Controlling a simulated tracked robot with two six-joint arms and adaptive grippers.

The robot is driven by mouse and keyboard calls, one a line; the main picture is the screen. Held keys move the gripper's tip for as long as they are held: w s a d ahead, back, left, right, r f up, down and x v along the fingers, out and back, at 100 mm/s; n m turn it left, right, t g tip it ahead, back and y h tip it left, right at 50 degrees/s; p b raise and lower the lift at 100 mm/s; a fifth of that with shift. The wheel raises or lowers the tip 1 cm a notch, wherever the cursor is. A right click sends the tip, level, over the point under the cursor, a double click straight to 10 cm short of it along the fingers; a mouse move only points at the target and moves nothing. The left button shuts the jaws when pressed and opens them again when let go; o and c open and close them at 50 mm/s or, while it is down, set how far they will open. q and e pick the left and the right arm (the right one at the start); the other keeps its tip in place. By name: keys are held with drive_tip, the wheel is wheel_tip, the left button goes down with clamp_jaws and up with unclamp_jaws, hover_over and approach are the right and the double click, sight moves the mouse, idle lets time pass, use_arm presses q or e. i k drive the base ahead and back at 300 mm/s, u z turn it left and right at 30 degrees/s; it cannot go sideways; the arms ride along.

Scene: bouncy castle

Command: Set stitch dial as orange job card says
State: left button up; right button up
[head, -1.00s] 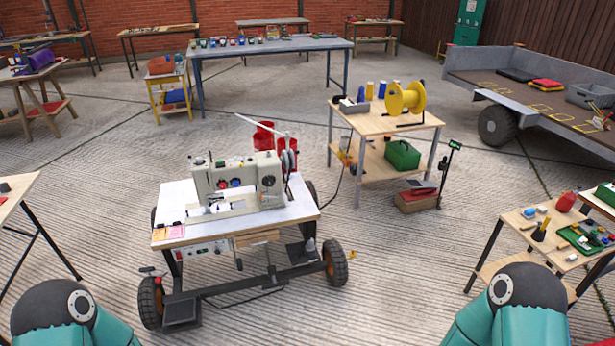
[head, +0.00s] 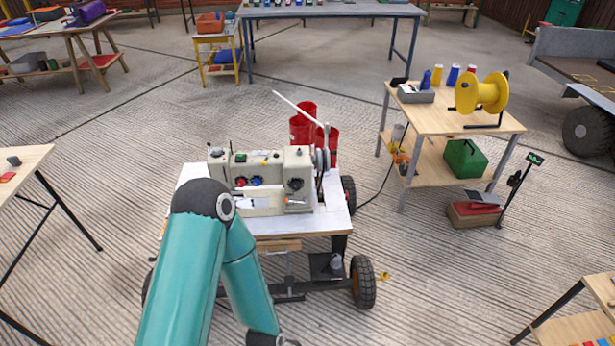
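The white sewing machine (head: 262,163) stands on a wheeled table (head: 320,222). Which one is the stitch dial, and any setting marks, are too small to tell. The orange job card is not visible now; my teal left arm covers the table's front left corner, where orange and pink cards lay earlier. That arm is raised at the elbow, its forearm hanging down in front of the table. Neither gripper shows in the head view.
Red containers (head: 303,125) stand behind the machine. A wooden side table (head: 450,118) with a yellow reel (head: 482,93) is to the right, a cable running towards it. A table (head: 22,165) edges in at left. Bare floor lies between them.

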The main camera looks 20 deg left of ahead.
sight(295, 186)
drive_tip(key=u, duration=0.3)
drive_tip(key=i, duration=0.9)
drive_tip(key=u, duration=0.55)
drive_tip(key=k, duration=0.8)
drive_tip(key=u, duration=0.25)
drive_tip(key=i, duration=0.8)
drive_tip(key=z, duration=0.1)
